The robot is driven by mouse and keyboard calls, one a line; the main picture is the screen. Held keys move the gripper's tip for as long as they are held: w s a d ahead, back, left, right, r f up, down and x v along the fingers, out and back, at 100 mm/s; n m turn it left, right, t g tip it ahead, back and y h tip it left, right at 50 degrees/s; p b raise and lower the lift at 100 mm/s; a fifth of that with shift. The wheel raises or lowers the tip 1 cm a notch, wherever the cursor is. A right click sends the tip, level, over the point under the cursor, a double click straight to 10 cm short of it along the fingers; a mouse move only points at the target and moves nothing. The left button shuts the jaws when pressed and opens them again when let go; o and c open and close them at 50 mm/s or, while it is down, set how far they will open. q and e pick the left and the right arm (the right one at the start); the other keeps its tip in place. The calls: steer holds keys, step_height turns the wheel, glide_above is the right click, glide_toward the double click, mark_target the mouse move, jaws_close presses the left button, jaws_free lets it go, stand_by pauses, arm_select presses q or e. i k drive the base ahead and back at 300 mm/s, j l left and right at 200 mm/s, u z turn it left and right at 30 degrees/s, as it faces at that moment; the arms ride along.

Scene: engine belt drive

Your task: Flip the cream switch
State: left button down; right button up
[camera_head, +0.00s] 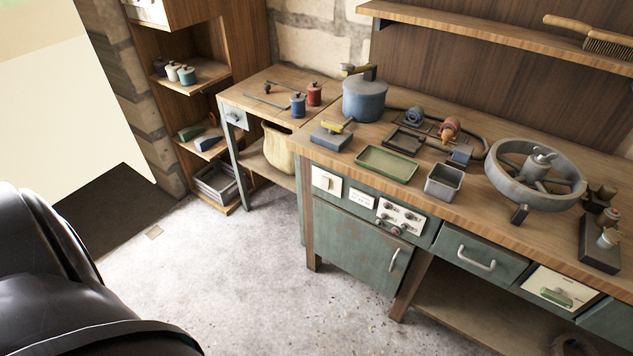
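A cream switch plate with a small switch on it (326,182) is set in the green front panel of the workbench, near its left end and just below the wooden top. The picture is too small to tell which way the switch is set. Neither of my grippers shows in the head view, so I cannot see whether they are open or shut.
Right of the switch are a white label plate (361,198) and a panel with several knobs (400,216). Below is a green cabinet door (354,246). A green tray (387,163) and a large grey wheel (536,174) are on the bench. The concrete floor (245,270) in front is clear.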

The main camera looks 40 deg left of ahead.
mark_target(326, 183)
steer(key=i+j, duration=0.15)
steer(key=j, duration=0.2)
steer(key=i+j, duration=0.1)
steer(key=j, duration=0.2)
steer(key=i+j, duration=0.15)
steer(key=j, duration=0.2)
steer(key=i+j, duration=0.1)
steer(key=j, duration=0.25)
steer(key=u, duration=0.05)
